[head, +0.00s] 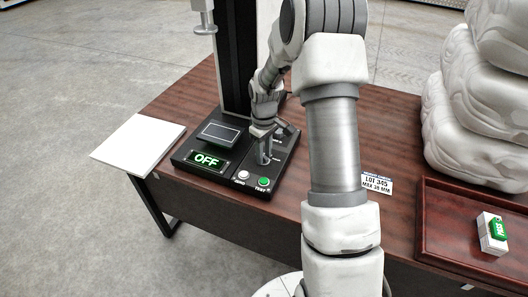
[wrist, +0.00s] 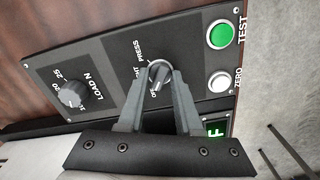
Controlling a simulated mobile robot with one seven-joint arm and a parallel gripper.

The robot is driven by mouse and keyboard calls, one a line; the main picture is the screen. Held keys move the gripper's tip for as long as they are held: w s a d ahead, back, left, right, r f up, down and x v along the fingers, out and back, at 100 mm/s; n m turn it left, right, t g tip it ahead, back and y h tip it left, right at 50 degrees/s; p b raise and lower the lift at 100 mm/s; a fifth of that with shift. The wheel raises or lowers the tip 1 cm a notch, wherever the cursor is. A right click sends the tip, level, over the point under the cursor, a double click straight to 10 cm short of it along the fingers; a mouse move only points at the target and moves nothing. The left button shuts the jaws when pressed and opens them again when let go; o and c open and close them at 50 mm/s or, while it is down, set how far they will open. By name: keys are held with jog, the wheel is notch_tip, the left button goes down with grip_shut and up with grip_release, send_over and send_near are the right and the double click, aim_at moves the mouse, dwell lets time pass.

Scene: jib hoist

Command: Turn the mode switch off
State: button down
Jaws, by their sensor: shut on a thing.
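The mode switch is a small dark knob (wrist: 159,70) on the black panel, in the middle of the wrist view. PRESS, a partly hidden label ending in HT, and a partly hidden OF label are printed around it. My gripper (wrist: 160,82) has its two fingers on either side of the knob and is shut on it. The knob's pointer seems to face the OF label, but the fingers partly cover it. In the head view my gripper (head: 265,150) reaches down to the panel and hides most of the switch. The green display (head: 206,160) reads OFF.
A LOAD N dial (wrist: 72,93), a green TEST button (wrist: 221,35) and a white ZERO button (wrist: 219,82) are close by. A dark column (head: 237,60) stands behind the panel. White sheets (head: 138,143) lie left; a red-brown tray (head: 450,235) and stacked white packs (head: 480,110) stand right.

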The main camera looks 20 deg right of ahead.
jog(key=shift+n, duration=0.4)
jog(key=c, duration=0.6)
grip_release()
jog(key=shift+r+p, duration=1.35)
jog(key=shift+r, duration=7.4)
